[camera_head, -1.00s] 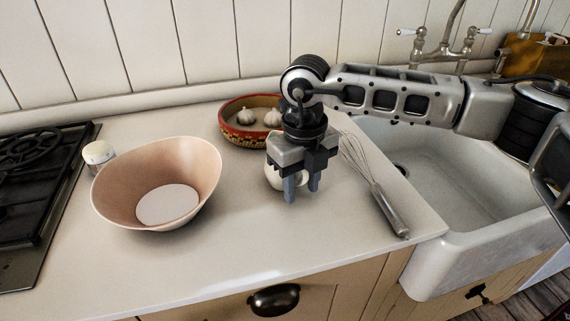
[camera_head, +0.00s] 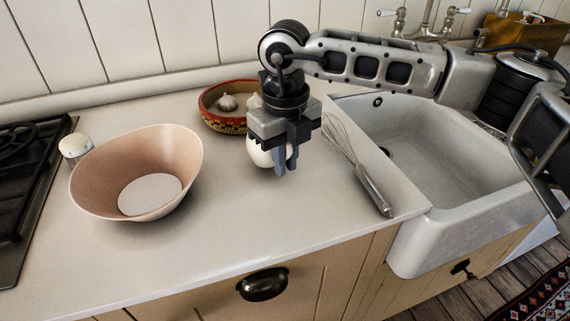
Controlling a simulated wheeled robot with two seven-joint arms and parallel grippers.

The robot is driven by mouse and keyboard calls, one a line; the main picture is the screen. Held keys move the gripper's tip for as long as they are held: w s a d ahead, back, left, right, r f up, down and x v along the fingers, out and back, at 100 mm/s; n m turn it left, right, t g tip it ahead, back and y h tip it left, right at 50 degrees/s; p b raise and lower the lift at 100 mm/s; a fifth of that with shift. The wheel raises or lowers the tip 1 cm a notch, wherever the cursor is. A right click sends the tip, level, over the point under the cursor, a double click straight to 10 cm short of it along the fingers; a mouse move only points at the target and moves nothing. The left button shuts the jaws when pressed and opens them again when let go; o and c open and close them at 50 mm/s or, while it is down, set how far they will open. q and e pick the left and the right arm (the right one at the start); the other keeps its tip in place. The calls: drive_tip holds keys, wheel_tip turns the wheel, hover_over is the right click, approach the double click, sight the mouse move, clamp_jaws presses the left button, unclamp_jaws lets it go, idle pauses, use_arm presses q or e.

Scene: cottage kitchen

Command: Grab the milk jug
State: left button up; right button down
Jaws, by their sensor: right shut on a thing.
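The milk jug (camera_head: 259,152) is a small, white, rounded thing on the counter side of the sink, in the middle of the head view. My right gripper (camera_head: 285,166) points down over it and is shut on it, with its fingers at the jug's right side. The gripper's body and fingers hide much of the jug, including its top. I cannot tell whether its base touches the counter. My left gripper is not in view.
A wide pinkish bowl (camera_head: 86,190) stands at left, beside a small white-topped jar (camera_head: 74,147) and the hob (camera_head: 22,190). A painted bowl (camera_head: 222,121) with garlic is behind the jug. A whisk (camera_head: 372,190) lies between jug and sink (camera_head: 440,150). The front counter is clear.

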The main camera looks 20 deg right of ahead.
drive_tip(key=s+r+b, duration=0.2)
drive_tip(key=s+r, duration=0.9)
drive_tip(key=s, duration=0.3)
drive_tip(key=shift+a+b, duration=0.25)
drive_tip(key=shift+b, duration=0.05)
idle(2.1)
